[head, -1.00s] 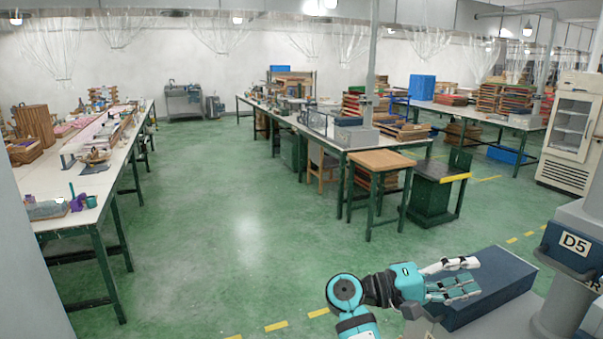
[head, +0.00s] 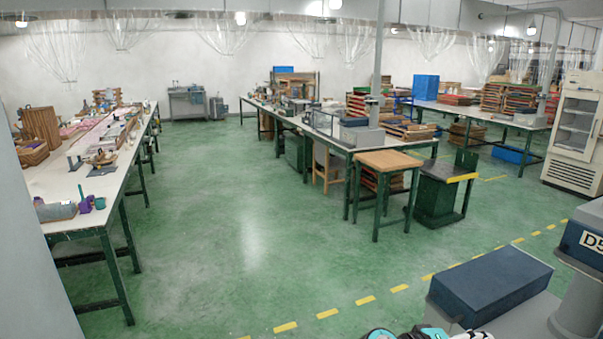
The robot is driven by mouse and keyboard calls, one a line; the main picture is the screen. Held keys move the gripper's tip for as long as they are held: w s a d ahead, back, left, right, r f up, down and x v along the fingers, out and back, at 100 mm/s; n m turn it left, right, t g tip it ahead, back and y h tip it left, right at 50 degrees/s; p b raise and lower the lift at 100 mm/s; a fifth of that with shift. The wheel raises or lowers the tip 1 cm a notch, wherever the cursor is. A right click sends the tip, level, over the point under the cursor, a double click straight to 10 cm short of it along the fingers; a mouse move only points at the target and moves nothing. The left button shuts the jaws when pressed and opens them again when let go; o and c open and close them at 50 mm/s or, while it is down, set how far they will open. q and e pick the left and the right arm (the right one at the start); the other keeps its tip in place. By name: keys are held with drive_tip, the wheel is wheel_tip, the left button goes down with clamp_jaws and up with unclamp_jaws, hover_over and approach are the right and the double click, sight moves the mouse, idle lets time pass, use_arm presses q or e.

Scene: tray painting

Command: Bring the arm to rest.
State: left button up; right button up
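One teal and black arm, which I take to be my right arm, shows only as a sliver at the bottom edge of the head view, right of centre. Its gripper (head: 468,335) is mostly cut off by the edge, with only a white and teal part showing. It is low in front of a dark blue block (head: 490,284). Whether its fingers are open or shut is hidden. No held thing is seen. My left gripper is out of view.
A grey machine marked D5 (head: 590,240) stands at the right edge. A long worktable (head: 75,205) runs along the left. A wooden-topped stand (head: 388,160) and a dark green cabinet (head: 440,190) stand mid-right. The green floor (head: 220,230) between is clear.

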drive_tip(key=s+a+f+n+t+y, duration=0.1)
drive_tip(key=s+f+y, duration=0.3)
drive_tip(key=s+f, duration=0.3)
drive_tip(key=s+a+f+y, duration=0.1)
drive_tip(key=s+f+y, duration=0.3)
drive_tip(key=f, duration=0.5)
drive_tip(key=s+a+f+y, duration=0.1)
drive_tip(key=s+a+y, duration=0.8)
drive_tip(key=s, duration=0.5)
wheel_tip(320, 180, down, 25)
drive_tip(key=a+g+h, duration=0.1)
drive_tip(key=s+d+f+g+b, duration=0.1)
drive_tip(key=s+d+f, duration=0.1)
drive_tip(key=s+f, duration=1.5)
drive_tip(key=shift+s+d+f+n+h, duration=0.3)
drive_tip(key=shift+d+f, duration=0.1)
drive_tip(key=shift+f, duration=0.4)
